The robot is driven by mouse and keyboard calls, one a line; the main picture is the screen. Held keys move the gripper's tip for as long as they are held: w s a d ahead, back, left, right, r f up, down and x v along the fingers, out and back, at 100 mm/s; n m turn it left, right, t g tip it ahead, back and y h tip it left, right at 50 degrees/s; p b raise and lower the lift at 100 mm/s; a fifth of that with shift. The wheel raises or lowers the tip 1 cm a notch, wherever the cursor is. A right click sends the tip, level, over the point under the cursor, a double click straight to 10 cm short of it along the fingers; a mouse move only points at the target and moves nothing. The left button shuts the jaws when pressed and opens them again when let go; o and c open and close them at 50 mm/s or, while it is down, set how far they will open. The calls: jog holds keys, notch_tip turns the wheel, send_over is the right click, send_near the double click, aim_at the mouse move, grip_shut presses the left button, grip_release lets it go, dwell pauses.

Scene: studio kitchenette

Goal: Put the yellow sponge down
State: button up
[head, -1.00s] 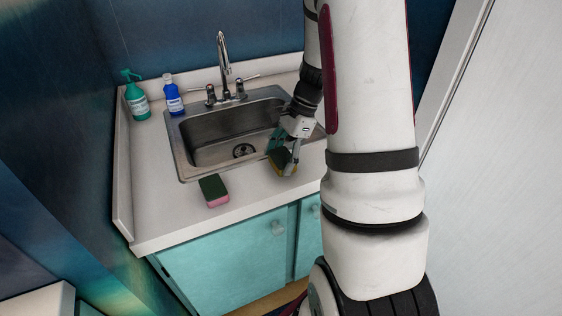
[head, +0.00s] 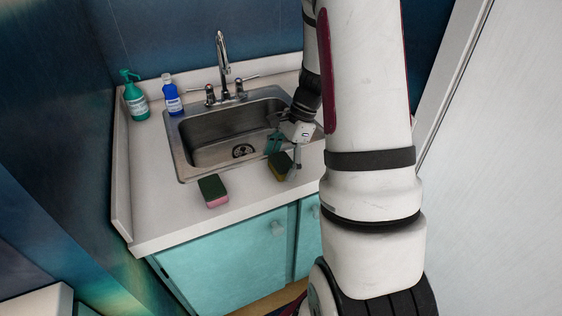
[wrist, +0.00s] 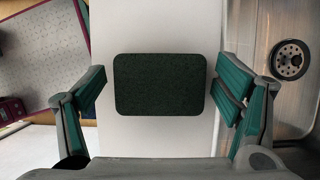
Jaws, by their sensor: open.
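The yellow sponge (head: 279,167) with a dark green top lies on the white counter, just in front of the sink. In the wrist view its dark green scouring face (wrist: 160,84) shows between the fingers, with its yellow side hidden. My gripper (head: 285,156) is open above and around the sponge. In the wrist view my gripper (wrist: 160,105) has a clear gap between the left finger and the sponge; the right finger is close to the sponge's right edge, and I cannot tell whether it touches.
A pink sponge with a green top (head: 213,190) lies on the counter to the left. The steel sink (head: 215,150) is behind, with its drain (wrist: 290,60) right in the wrist view. A green spray bottle (head: 135,98) and a blue bottle (head: 172,97) stand at the back left.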

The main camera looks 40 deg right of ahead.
jog(key=p+v, duration=0.2)
jog(key=v, duration=1)
jog(key=s+a+r+n, duration=0.2)
jog(key=a+r+n, duration=0.2)
jog(key=a+r, duration=0.3)
jog(key=s+a+r+n+h, duration=0.1)
jog(key=s+a+r+n, duration=0.15)
jog(key=a, duration=0.25)
jog(key=s+a+r+n+h, duration=0.1)
jog(key=s+a+n, duration=0.2)
jog(key=a+n, duration=0.15)
jog(key=s+a+n+h, duration=0.1)
jog(key=s+a+n, duration=0.3)
jog(key=s+n, duration=0.1)
jog(key=s+a+n+t+h, duration=0.1)
jog(key=s+a+n, duration=0.3)
jog(key=s, duration=0.4)
jog(key=shift+s+n, duration=0.35)
jog(key=shift+n, duration=0.25)
jog(key=shift+r, duration=0.2)
notch_tip(320, 180, up, 10)
jog(key=t+p, duration=0.2)
jog(key=p, duration=0.6)
jog(key=shift+d, duration=0.15)
